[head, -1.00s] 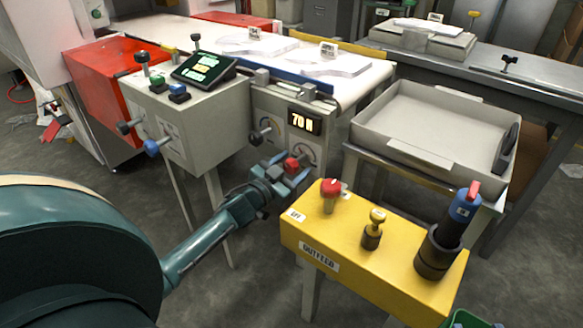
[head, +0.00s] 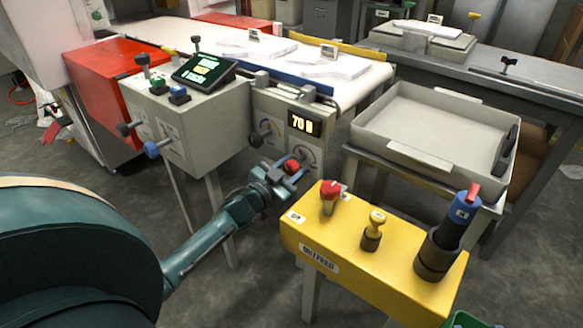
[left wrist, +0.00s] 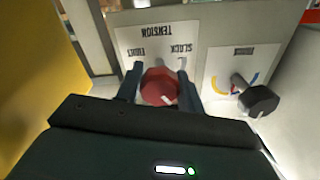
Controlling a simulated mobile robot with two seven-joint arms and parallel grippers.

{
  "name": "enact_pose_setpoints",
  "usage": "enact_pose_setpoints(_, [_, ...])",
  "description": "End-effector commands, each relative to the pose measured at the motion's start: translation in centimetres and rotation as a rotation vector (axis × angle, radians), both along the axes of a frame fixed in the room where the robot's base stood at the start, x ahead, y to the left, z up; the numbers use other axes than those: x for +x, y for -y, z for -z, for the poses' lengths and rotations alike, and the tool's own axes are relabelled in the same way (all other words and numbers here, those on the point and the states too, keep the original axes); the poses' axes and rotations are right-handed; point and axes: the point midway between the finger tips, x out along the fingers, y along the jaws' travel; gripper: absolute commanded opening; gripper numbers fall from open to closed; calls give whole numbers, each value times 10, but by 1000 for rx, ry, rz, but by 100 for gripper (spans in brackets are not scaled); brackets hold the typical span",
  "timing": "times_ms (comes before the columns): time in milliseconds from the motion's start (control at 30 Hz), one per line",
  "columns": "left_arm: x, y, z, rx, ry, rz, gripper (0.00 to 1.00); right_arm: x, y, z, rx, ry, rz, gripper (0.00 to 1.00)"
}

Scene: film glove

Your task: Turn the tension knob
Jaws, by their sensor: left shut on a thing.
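The tension knob (left wrist: 160,88) is red with a pale pointer mark. In the left wrist view it sits between the two fingers of my left gripper (left wrist: 160,90), in front of the upside-down TENSION plate (left wrist: 165,45) with its SLACK and TIGHT-side labels. In the head view the red knob (head: 291,167) shows at the lower front of the grey machine, with my left gripper (head: 287,173) shut on it. The display (head: 303,124) above reads about 70, its last character unclear. My right gripper is in neither view.
A black knob (left wrist: 260,100) with its own dial is beside the tension plate. A yellow stand (head: 365,262) with a red knob, a small yellow knob and a blue-handled tool is close on the right. A grey tray (head: 420,160) stands behind it.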

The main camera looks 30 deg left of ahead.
Motion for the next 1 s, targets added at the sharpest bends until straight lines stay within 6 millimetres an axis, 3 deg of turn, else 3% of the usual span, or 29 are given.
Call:
enact_pose_setpoints(600, [0, -1, 0, 381, 30, 0, 15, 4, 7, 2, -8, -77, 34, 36])
enact_pose_setpoints(1000, [0, -1, 0, 463, 35, 1, 15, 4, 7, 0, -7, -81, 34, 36])
